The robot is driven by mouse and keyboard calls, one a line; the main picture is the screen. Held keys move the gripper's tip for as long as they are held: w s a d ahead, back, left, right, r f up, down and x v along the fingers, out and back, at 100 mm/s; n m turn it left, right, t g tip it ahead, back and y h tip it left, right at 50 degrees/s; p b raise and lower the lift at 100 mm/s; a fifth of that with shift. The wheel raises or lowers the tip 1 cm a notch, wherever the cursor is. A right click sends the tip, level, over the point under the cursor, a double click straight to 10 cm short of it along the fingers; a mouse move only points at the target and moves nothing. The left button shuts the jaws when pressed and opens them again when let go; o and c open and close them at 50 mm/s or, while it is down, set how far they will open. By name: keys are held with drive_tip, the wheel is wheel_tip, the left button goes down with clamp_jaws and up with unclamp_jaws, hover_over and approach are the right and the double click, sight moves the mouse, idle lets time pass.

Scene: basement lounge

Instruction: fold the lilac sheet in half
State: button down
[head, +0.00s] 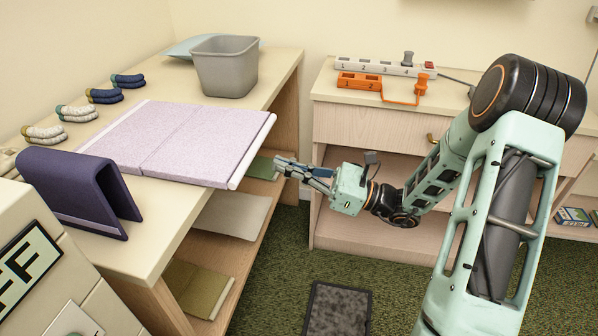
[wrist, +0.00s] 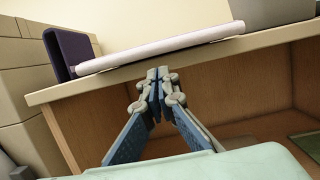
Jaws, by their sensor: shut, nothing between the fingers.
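The lilac sheet (head: 180,140) lies flat and open on the wooden counter, with a crease line across its middle and white bars along its two end edges. Its right end reaches over the counter's front edge. In the wrist view the sheet's white edge bar (wrist: 160,48) shows above my gripper. My gripper (head: 280,163) is shut and empty, just off the counter's front, to the right of the sheet's near white bar and apart from it. In the wrist view the fingertips (wrist: 158,73) meet just below the counter edge.
A dark purple folded piece (head: 75,190) stands at the counter's near left. A grey bin (head: 225,68) stands behind the sheet. Several rolled sock-like bundles (head: 104,96) line the wall side. A drawer unit (head: 365,125) with power strips stands right. Open shelves (head: 230,220) lie below the counter.

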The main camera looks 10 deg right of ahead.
sight(257, 143)
drive_tip(key=a+r+p, duration=0.1)
drive_tip(key=r, duration=0.1)
drive_tip(key=w+a+r+p, duration=0.1)
drive_tip(key=a+r+p, duration=0.1)
drive_tip(key=w+a+r+p, duration=0.1)
drive_tip(key=a+r+p, duration=0.1)
drive_tip(key=shift+a+r, duration=0.15)
drive_tip(key=shift+r, duration=0.05)
idle(0.7)
drive_tip(key=shift+w+a+r+p, duration=0.25)
drive_tip(key=shift+a+r+p, duration=0.45)
drive_tip(key=shift+r+p, duration=0.25)
drive_tip(key=shift+w+a+r+p, duration=0.2)
drive_tip(key=shift+a+r+p, duration=0.6)
drive_tip(key=shift+p, duration=0.25)
drive_tip(key=shift+w+a+r+p, duration=0.25)
drive_tip(key=shift+a+r+p, duration=0.35)
drive_tip(key=shift+r+p, duration=0.4)
drive_tip(key=shift+f, duration=0.1)
